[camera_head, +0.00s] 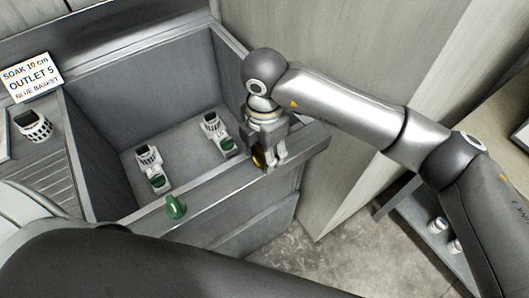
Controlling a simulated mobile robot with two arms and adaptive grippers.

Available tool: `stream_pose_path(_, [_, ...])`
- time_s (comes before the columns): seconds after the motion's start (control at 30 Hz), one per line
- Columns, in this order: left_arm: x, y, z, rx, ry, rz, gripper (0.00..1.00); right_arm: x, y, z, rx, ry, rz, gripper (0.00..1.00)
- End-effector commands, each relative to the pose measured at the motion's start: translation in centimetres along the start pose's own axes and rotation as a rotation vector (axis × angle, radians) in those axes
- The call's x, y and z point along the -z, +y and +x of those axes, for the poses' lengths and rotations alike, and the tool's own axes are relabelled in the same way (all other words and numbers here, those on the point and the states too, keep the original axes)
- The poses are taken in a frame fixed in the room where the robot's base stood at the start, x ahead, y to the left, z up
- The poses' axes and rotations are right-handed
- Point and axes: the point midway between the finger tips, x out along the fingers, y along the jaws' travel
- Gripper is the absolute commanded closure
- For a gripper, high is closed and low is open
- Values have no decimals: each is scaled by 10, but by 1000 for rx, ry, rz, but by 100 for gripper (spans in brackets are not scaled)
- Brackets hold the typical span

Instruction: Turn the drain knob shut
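A grey sink (120,128) has a green knob (176,207) on its front rim, left of my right gripper. A yellow, knob-like part (258,158) shows at the same rim farther right, partly hidden by my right gripper (271,160). The frame does not label either as the drain knob. My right gripper points down at the rim, its fingers right beside the yellow part; I cannot tell whether they touch or grip it. My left gripper is out of view; only a dark arm link of mine crosses the bottom left.
Another slotted cup (33,126) stands on the ribbed left counter by a sign (31,79) reading "SOAK 10 cm OUTLET 5 BLUE BASKET". White items (437,226) lie on a low shelf at right.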

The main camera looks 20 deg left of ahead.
Motion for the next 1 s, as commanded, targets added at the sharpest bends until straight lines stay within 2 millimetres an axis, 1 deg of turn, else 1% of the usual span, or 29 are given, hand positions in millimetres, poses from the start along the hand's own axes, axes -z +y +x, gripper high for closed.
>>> stream_pose_path(0.03, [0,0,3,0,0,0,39,0,0,2,0,-2,24,78])
stream_pose_path(0.3, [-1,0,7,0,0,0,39,0,0,1,0,-2,112,78])
stream_pose_path(0.83, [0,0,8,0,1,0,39,0,0,0,0,-1,133,78])
stream_pose_path(0.87, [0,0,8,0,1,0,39,0,0,0,0,-1,133,50])
stream_pose_path(1.0, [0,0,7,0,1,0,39,0,0,0,0,-1,132,32])
